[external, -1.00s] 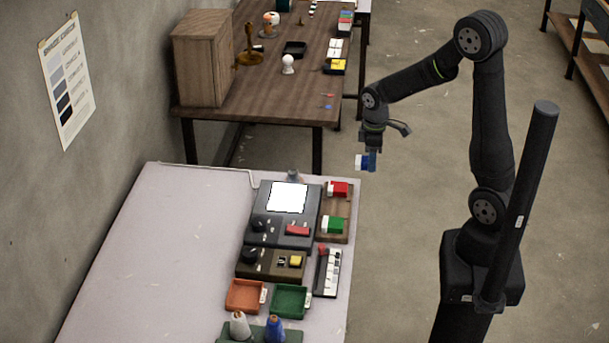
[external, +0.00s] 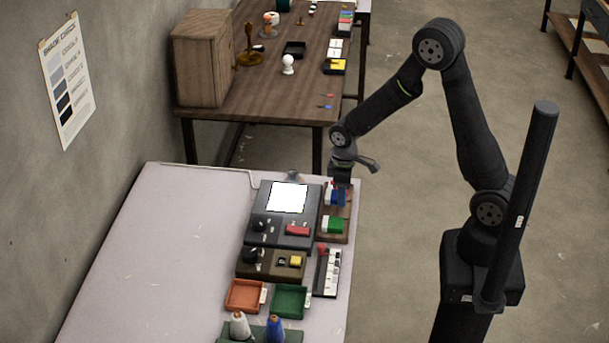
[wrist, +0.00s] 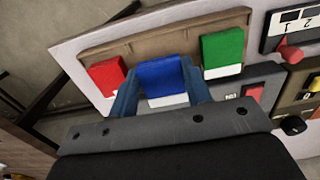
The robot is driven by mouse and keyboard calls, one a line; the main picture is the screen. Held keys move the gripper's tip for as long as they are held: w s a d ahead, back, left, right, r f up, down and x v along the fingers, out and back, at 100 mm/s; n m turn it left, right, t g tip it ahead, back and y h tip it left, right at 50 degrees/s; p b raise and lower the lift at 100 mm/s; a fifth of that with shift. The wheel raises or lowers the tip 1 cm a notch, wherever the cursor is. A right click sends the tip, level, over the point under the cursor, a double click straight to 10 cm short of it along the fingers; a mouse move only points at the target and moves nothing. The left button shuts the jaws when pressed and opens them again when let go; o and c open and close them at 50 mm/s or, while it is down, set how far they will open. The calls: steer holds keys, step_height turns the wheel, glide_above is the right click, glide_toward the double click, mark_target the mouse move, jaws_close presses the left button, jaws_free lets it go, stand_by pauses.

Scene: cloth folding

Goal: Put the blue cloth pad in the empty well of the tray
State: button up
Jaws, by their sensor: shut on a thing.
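The blue cloth pad (wrist: 160,76), with a white edge, is between the fingers of my gripper (wrist: 162,88) in the wrist view. My gripper is shut on it. The brown tray (wrist: 140,46) lies just beneath, with the red pad (wrist: 107,75) on one side of the blue pad and the green pad (wrist: 222,47) on the other. The blue pad is over the middle of the tray; I cannot tell if it touches the bottom. The green pad (external: 333,224) shows nearer the camera.
A dark device with a lit white panel (external: 287,198) stands left of the tray. A black-and-white strip (external: 327,272), an orange tray (external: 245,296) and a green tray (external: 291,301) are nearer the camera. The table's left side is clear.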

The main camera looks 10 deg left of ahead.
steer(key=shift+f, duration=1.6)
steer(key=shift+f, duration=0.15)
steer(key=o, duration=1)
steer(key=shift+c, duration=0.2)
step_height(320, 180, up, 12)
steer(key=shift+r, duration=0.2)
steer(key=shift+f, duration=0.1)
steer(key=shift+f, duration=4.95)
steer(key=shift+f, duration=0.1)
